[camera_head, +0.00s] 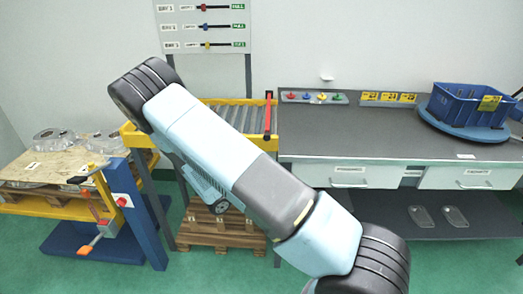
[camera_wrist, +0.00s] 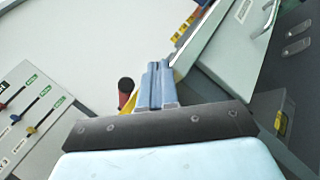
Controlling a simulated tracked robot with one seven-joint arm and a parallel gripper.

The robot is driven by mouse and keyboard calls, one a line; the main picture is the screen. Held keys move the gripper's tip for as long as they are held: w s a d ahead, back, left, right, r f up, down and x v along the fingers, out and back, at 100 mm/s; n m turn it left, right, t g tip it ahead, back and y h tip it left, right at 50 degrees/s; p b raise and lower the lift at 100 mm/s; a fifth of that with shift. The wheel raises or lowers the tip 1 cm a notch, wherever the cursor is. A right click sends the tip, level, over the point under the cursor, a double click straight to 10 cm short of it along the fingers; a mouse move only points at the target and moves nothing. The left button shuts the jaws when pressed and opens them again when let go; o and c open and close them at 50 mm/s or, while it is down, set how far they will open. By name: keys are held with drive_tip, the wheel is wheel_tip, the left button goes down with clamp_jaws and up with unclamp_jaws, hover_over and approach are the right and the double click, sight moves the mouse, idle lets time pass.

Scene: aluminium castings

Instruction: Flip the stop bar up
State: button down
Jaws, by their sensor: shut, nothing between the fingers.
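The stop bar (camera_head: 268,115) is a thin red bar with dark ends at the right end of the yellow roller conveyor. From the head view I cannot tell surely whether it lies flat or is tilted. In the wrist view a red rod with a black end (camera_wrist: 126,88), probably the stop bar, shows just left of my fingers, with a bit of yellow frame beside it. My gripper (camera_wrist: 158,72) is shut and empty; its grey-blue fingers look close to the rod, but I cannot tell whether they touch. In the head view my arm hides the gripper.
The roller conveyor (camera_head: 238,120) stands against a grey bench (camera_head: 390,135) with drawers. A panel with coloured sliders (camera_head: 205,25) rises behind it. A blue crate (camera_head: 465,103) sits on the bench at right. A pallet of castings (camera_head: 60,165) and a clamp stand are at left.

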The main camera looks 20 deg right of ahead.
drive_tip(key=w+a+f+n+t+y, duration=0.2)
drive_tip(key=a+f+n+t+y, duration=0.2)
drive_tip(key=t, duration=0.7)
wheel_tip(320, 180, down, 5)
drive_tip(key=a+n, duration=0.2)
drive_tip(key=n, duration=0.3)
drive_tip(key=shift+w+t+y, duration=0.15)
drive_tip(key=shift+t+y, duration=0.15)
drive_tip(key=shift+y, duration=0.1)
drive_tip(key=shift+r, duration=0.15)
drive_tip(key=s+r+x, duration=0.2)
drive_tip(key=x, duration=1)
drive_tip(key=shift+w+d+r, duration=0.25)
drive_tip(key=shift+d+r, duration=0.05)
drive_tip(key=shift+r, duration=0.1)
